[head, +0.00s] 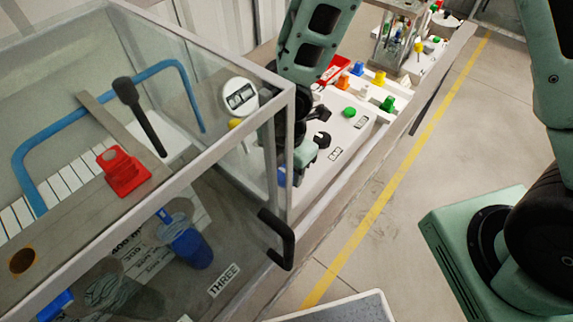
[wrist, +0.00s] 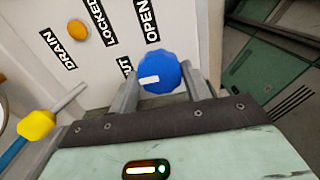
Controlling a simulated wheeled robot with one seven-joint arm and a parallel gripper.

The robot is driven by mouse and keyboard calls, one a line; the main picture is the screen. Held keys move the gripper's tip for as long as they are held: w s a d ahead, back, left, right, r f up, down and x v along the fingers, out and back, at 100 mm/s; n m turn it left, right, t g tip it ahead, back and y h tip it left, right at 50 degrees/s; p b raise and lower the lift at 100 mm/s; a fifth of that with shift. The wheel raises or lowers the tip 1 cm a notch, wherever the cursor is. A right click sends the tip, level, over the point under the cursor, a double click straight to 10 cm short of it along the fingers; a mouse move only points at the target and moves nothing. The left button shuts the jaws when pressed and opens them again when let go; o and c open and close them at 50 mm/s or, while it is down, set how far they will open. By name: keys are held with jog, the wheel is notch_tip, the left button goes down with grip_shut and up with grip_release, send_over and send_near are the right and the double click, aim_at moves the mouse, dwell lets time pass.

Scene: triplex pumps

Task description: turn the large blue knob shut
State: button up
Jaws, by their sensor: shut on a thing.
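The large blue knob (wrist: 165,65) sits between the two fingers of my gripper (wrist: 161,84) in the wrist view, and the gripper is shut on it. The knob's white mark lies roughly level, towards its left side. An OPEN label (wrist: 149,20) is above the knob, and a partly hidden label ending in UT (wrist: 127,68) is to its left. In the head view a bit of blue (head: 283,177) shows beside my dark gripper, behind the glass case's corner; most of the knob is hidden there.
A glass case (head: 292,110) with a black handle (head: 277,240) stands close on the left of my gripper in the head view. A white panel (head: 345,120) with green, orange and yellow knobs lies beyond. A yellow knob (wrist: 36,125) is at lower left in the wrist view. Open floor lies right.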

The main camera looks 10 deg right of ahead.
dwell(0.4)
jog(key=o, duration=1)
jog(key=shift+r, duration=0.1)
notch_tip(320, 180, up, 17)
jog(key=shift+r+p, duration=0.15)
jog(key=shift+p, duration=1)
jog(key=s+d+m+b, duration=0.1)
jog(key=s+m, duration=0.3)
jog(key=m, duration=0.1)
jog(key=s+d+f+m+b, duration=0.1)
jog(key=s+d+m+b, duration=0.1)
jog(key=s+m, duration=0.2)
jog(key=s+d+f+m+b, duration=0.1)
jog(key=s+m, duration=0.3)
jog(key=m, duration=0.4)
jog(key=shift+s+d+f+y+b, duration=0.1)
jog(key=shift+s+d+y+b, duration=0.3)
jog(key=shift+b, duration=0.35)
